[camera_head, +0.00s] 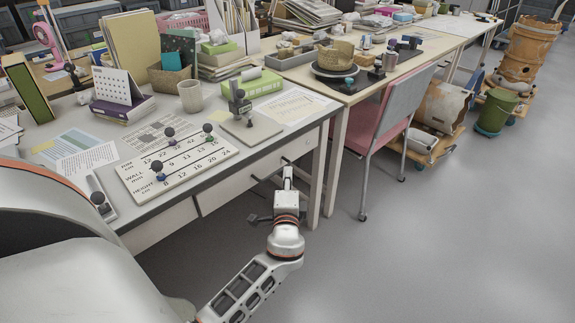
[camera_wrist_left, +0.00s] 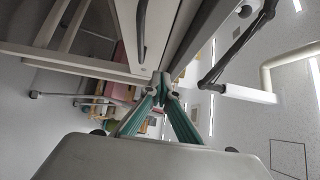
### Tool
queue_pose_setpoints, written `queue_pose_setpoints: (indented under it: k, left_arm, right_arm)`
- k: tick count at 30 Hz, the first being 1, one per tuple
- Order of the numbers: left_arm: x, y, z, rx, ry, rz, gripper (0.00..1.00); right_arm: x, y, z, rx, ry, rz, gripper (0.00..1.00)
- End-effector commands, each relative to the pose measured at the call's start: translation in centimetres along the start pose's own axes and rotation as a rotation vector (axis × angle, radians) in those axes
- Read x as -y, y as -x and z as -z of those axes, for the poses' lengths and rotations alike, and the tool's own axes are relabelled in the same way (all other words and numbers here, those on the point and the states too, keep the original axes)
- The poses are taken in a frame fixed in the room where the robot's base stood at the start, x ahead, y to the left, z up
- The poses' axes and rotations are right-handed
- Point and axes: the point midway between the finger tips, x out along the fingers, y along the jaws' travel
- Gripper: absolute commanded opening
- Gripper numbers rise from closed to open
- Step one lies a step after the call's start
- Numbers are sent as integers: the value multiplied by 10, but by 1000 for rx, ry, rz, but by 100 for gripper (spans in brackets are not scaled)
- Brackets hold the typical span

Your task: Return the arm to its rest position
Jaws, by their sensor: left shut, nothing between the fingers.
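My left gripper (camera_head: 287,172) is shut and empty. In the head view it is in front of the near desk's drawer front, below the desk top and left of the desk legs at its right end. My forearm comes up to it from the bottom of the picture. In the left wrist view the two green fingers (camera_wrist_left: 163,82) meet at their tips, with nothing between them. My right gripper is in neither view.
The near desk (camera_head: 218,118) holds a number board (camera_head: 190,172) with dark knobs, a lever stand (camera_head: 240,110), and a mug (camera_head: 190,96). A drawer handle (camera_wrist_left: 142,28) shows close to the fingers. A pink chair (camera_head: 375,138) stands right. The floor (camera_head: 420,260) at lower right is clear.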

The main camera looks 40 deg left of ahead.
Motion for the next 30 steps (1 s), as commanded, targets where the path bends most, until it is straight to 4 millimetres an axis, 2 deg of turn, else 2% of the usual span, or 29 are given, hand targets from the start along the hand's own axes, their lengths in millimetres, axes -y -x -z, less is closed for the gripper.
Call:
queue_pose_setpoints:
  k: [1,6,17,20,22,24,26,30]
  left_arm:
    - [0,10,0,-1,1,-2,0]
    - [-1,32,1,-2,0,-2,0]
    - [0,42,1,-1,1,-1,0]
    - [1,45,1,-16,20,-15,0]
    - [1,53,3,-45,59,-48,0]
    - [-1,67,6,-92,122,-104,0]
    - [-6,84,8,-142,189,-171,0]
    - [-25,142,13,-257,369,-364,0]
  right_arm:
    - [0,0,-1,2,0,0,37]
    - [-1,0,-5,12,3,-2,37]
    - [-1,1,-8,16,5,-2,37]
    - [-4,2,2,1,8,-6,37]
    - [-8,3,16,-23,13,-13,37]
    - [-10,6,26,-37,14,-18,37]
    - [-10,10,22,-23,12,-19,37]
    - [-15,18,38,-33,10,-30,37]
